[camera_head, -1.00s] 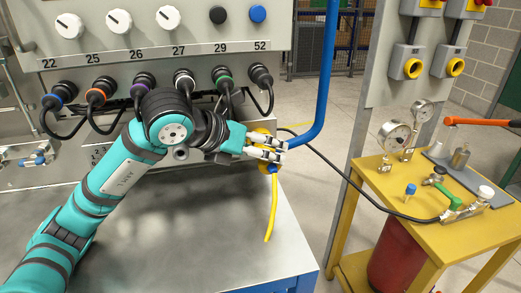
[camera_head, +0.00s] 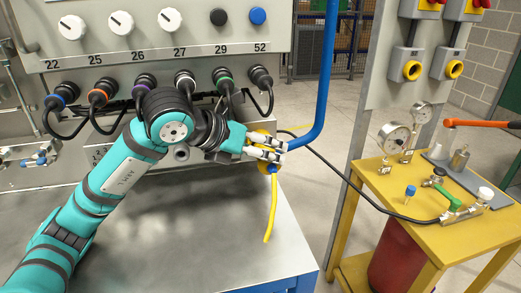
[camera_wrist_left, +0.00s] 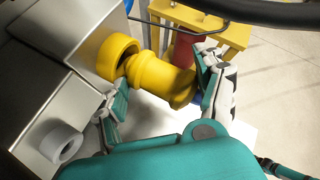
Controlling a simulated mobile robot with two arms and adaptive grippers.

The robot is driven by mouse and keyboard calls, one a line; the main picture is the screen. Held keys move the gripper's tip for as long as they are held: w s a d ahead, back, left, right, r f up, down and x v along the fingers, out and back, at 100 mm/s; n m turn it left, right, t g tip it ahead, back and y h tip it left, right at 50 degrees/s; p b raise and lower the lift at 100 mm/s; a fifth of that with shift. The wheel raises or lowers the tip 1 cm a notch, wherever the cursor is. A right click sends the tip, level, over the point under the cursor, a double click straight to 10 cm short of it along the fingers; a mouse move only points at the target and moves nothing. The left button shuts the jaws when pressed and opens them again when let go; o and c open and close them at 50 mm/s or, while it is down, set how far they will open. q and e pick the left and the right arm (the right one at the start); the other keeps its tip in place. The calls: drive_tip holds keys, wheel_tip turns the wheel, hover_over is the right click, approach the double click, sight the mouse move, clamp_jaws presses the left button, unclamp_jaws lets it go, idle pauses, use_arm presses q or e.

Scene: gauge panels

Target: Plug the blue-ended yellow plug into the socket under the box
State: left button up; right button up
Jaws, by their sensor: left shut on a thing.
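My left gripper (camera_head: 268,148) is shut on the yellow plug (camera_wrist_left: 160,78) beside the lower right edge of the grey panel box. In the head view the plug is mostly hidden by the fingers, with a blue part (camera_head: 271,169) below them and a yellow cord (camera_head: 270,213) hanging down. In the left wrist view (camera_wrist_left: 155,105) the fingers lie on either side of the plug. Its front end is right at the mouth of a yellow socket ring (camera_wrist_left: 107,58) on the box. I cannot tell whether it is inside. My right gripper is not in view.
Several black plugs with coloured rings (camera_head: 183,78) line the box above my arm. A blue pipe (camera_head: 327,80) runs close to the right of the gripper. A yellow table (camera_head: 390,185) with gauges stands at the right. The grey bench top (camera_head: 190,245) is clear.

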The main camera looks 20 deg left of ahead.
use_arm(q)
drive_tip(key=shift+w+a+r, duration=0.5)
drive_tip(key=shift+a+r, duration=0.1)
drive_tip(key=shift+r, duration=0.1)
idle(0.6)
drive_tip(key=shift+w+a+r+t+b, duration=0.15)
drive_tip(key=shift+w+a+t+b, duration=0.05)
drive_tip(key=shift+a+t+b, duration=0.1)
idle(1.3)
drive_tip(key=shift+s+d+f, duration=0.4)
drive_tip(key=shift+d+f, duration=0.05)
drive_tip(key=shift+d, duration=0.15)
drive_tip(key=shift+s+f, duration=0.15)
drive_tip(key=shift+f, duration=0.1)
idle(0.6)
